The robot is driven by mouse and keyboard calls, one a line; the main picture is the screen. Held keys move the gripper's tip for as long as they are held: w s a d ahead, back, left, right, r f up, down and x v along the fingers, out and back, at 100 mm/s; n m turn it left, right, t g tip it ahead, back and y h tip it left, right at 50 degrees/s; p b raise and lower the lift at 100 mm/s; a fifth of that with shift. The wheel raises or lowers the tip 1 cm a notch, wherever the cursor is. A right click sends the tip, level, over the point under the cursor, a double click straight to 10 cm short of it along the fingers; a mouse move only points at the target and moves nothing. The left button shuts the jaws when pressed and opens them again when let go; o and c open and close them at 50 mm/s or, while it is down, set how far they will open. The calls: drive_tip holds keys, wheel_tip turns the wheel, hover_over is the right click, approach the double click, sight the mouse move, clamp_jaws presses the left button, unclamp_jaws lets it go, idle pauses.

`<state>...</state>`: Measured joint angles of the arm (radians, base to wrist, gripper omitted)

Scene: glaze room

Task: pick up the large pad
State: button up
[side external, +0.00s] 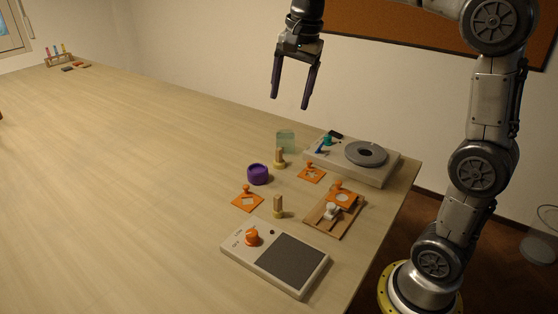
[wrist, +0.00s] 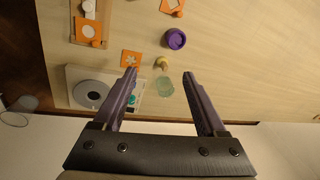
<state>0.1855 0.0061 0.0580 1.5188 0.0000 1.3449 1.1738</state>
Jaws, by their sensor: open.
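Two upright wooden-handled pieces with yellow bases look like pads. One pad (side external: 279,159) stands between the green glass and the purple pot; it also shows in the wrist view (wrist: 161,62). The other pad (side external: 278,207) stands nearer the grey-topped device. I cannot tell for certain which is the large one. My gripper (side external: 290,102) is open and empty, high above the table's back edge, its fingers pointing down. In the wrist view my gripper (wrist: 159,74) has its fingertips on either side of the back pad in the picture, well above it.
A greenish glass (side external: 286,140) and a purple pot (side external: 258,174) stand close to the back pad. Orange knobbed plates (side external: 311,174), a wooden tray (side external: 350,222), a turntable device (side external: 388,175) and a grey-topped device (side external: 254,262) crowd the right end. The table's left is mostly clear.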

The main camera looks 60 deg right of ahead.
drive_tip(key=w+d+f+m+g, duration=0.1)
drive_tip(key=w+d+f+m, duration=0.1)
drive_tip(key=w+d+f, duration=0.3)
approach(279, 149)
drive_tip(key=shift+g, duration=0.7)
drive_tip(key=f, duration=0.6)
drive_tip(key=shift+w+d+f, duration=0.15)
drive_tip(key=shift+w+f, duration=0.05)
drive_tip(key=shift+w, duration=0.1)
drive_tip(key=shift+w+d+f, duration=0.1)
drive_tip(key=shift+w+f, duration=0.1)
drive_tip(key=shift+f, duration=1.3)
drive_tip(key=shift+w+f, duration=0.15)
drive_tip(key=shift+f, duration=1.3)
clamp_jaws()
